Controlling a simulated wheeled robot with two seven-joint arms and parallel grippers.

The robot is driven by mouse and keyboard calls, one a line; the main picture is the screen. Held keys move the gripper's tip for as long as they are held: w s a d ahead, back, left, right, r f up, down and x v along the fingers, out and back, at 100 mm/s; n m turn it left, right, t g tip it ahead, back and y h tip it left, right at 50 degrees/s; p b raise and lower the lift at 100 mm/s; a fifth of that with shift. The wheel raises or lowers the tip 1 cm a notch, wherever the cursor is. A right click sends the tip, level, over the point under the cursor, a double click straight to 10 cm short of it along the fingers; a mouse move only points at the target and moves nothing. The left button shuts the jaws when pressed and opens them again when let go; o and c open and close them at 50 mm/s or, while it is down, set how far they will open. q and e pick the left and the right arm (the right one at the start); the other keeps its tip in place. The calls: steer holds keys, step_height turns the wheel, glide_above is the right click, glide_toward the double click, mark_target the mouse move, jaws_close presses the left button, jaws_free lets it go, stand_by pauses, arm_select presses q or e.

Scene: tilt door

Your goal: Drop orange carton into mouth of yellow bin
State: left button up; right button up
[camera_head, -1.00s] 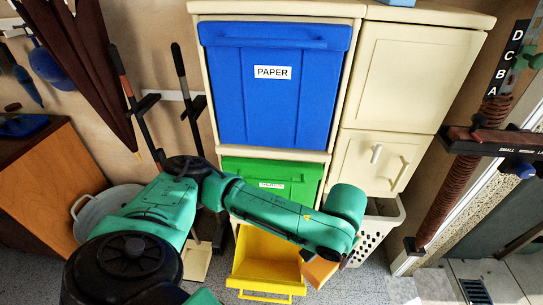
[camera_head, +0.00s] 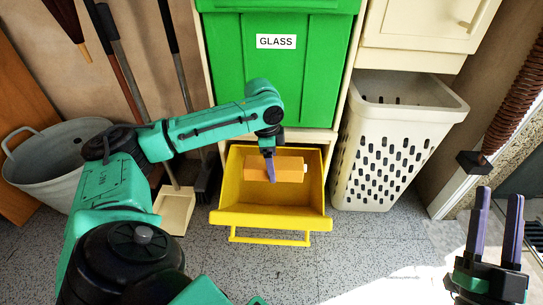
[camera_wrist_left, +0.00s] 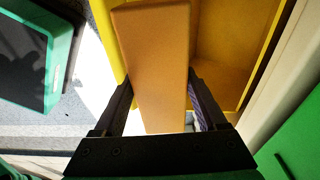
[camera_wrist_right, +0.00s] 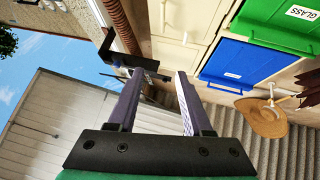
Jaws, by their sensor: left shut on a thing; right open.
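The orange carton (camera_head: 288,169) is a long box that lies level across the mouth of the yellow bin (camera_head: 228,216) in the head view. The bin is tilted open at the bottom of the cabinet. My left gripper (camera_head: 271,172) comes down over the bin and is shut on the carton. In the left wrist view the carton (camera_wrist_left: 160,65) sits between the two fingers, with the yellow bin (camera_wrist_left: 278,45) behind it. Whether the carton touches the bin is hard to tell. My right gripper (camera_head: 497,230) is open and empty at the lower right, well away from the bin.
The green GLASS bin (camera_head: 278,80) is closed above the yellow bin. A white perforated basket (camera_head: 395,150) stands to the right. A metal tub (camera_head: 50,165) and a dustpan (camera_head: 175,208) stand to the left. The floor in front is clear.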

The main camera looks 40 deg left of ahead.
arm_select(q)
steer(key=shift+a+f, duration=0.2)
steer(key=shift+f, duration=0.1)
steer(key=shift+r, duration=0.25)
arm_select(e)
steer(key=shift+s+d+r+t, duration=0.15)
steer(key=shift+s+r+t, duration=0.15)
steer(key=shift+s+r, duration=0.1)
steer(key=shift+f, duration=0.1)
arm_select(q)
steer(key=shift+p, duration=0.6)
steer(key=shift+s+f+p, duration=0.1)
steer(key=shift+f+p, duration=0.15)
steer(key=shift+p, duration=0.25)
arm_select(e)
step_height(320, 180, down, 18)
steer(key=s+a+m+g+h, duration=0.1)
steer(key=a+g+h, duration=0.1)
steer(key=g, duration=0.4)
arm_select(q)
step_height(320, 180, down, 12)
steer(key=shift+r, duration=0.25)
arm_select(e)
step_height(320, 180, up, 6)
steer(key=w+t, duration=0.1)
steer(key=t, duration=0.1)
steer(key=shift+w+d, duration=0.25)
